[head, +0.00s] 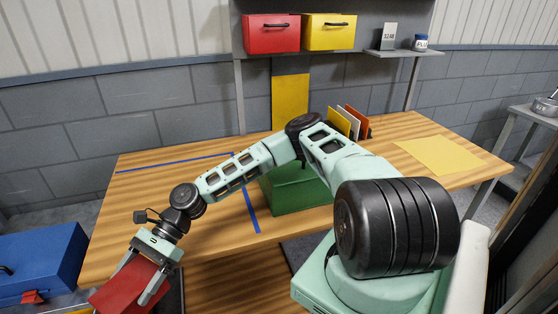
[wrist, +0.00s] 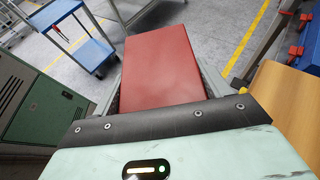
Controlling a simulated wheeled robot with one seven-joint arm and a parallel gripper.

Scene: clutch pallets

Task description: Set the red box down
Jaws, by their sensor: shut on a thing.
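The red box (head: 128,288) is at the lower left of the head view, between the fingers of my gripper (head: 138,282). My gripper is shut on it. The box hangs tilted beside the wooden table's near left corner, partly cut off by the picture's lower edge. In the wrist view the red box (wrist: 162,70) fills the space between the fingers, with grey floor beyond it. What lies directly beneath the box is hidden. A second red box (head: 271,34), with a black handle, sits on the shelf at the back beside a yellow box (head: 330,32).
The wooden table (head: 130,205) has blue tape lines and a bare left part. A green box (head: 290,200) stands on it behind my arm. A blue box (head: 38,258) is at the far left. A blue cart (wrist: 78,42) and green cabinet (wrist: 38,105) show in the wrist view.

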